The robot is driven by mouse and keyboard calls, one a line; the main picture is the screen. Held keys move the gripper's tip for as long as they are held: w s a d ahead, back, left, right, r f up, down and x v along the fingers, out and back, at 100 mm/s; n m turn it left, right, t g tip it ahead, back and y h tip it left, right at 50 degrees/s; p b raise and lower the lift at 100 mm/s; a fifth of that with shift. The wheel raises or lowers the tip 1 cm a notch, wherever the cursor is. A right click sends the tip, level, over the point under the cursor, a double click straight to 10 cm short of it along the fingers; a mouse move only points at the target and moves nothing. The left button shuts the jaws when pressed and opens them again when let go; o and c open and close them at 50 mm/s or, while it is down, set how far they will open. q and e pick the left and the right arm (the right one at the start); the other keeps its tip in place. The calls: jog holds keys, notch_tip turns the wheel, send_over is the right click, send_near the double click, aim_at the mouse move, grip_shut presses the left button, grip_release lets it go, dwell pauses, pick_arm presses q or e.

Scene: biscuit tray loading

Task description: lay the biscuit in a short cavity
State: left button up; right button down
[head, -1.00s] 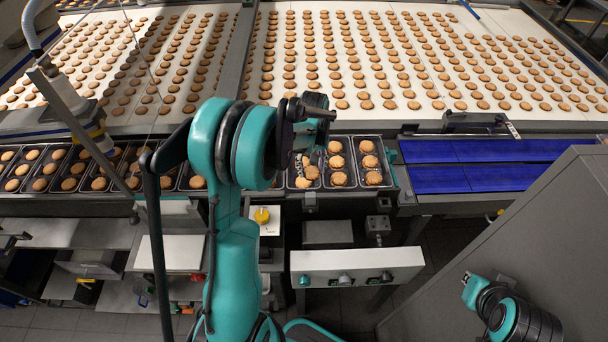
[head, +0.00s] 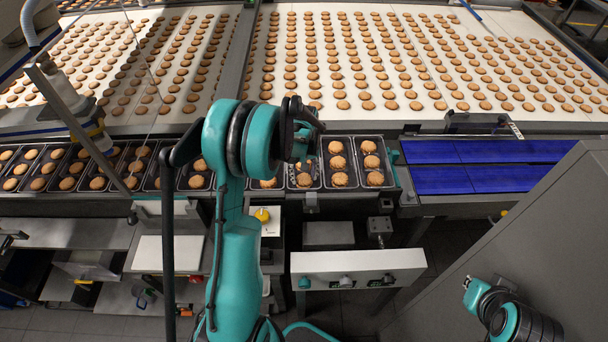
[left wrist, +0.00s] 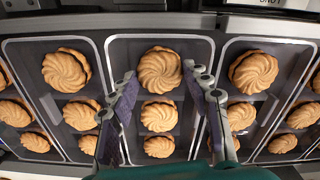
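My left gripper (left wrist: 160,80) is open in the left wrist view, its two fingers apart on either side of a column of round, swirled biscuits. No biscuit shows clamped between the fingers. The middle tray (left wrist: 122,45) there holds a far biscuit (left wrist: 158,70), a middle biscuit (left wrist: 158,114) and a near biscuit (left wrist: 158,147), all lying flat. In the head view my left wrist hangs over the tray row and hides some cavities; a biscuit (head: 304,180) shows below it.
Neighbouring trays hold biscuits, including a right one (head: 374,162). A wide white belt (head: 420,115) with rows of biscuits lies behind. A blue belt (head: 470,152) to the right is empty. A control panel (head: 357,268) stands in front; a grey panel (head: 500,240) is at right.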

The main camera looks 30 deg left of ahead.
aim_at(304, 178)
pick_arm(q)
jog(key=shift+o, duration=0.4)
jog(key=shift+r, duration=0.1)
jog(key=shift+r+p, duration=0.2)
jog(key=shift+p, duration=0.1)
jog(key=s+d+r+m+t+p, duration=0.1)
jog(key=s+d+r, duration=0.1)
jog(key=r, duration=0.6)
jog(key=s+d+r+m+p, duration=0.1)
jog(key=d+r, duration=0.1)
jog(key=r, duration=0.7)
jog(key=s+d+r+m+t, duration=0.1)
jog(key=s+d+m+t, duration=0.2)
jog(key=s+d, duration=0.2)
jog(key=s+d+r+m+t, duration=0.1)
jog(key=s+d+m+t, duration=0.2)
jog(key=s+d, duration=0.3)
jog(key=s, duration=0.5)
jog(key=shift+d+r+m, duration=0.25)
jog(key=shift+r+m, duration=0.05)
jog(key=shift+m, duration=0.1)
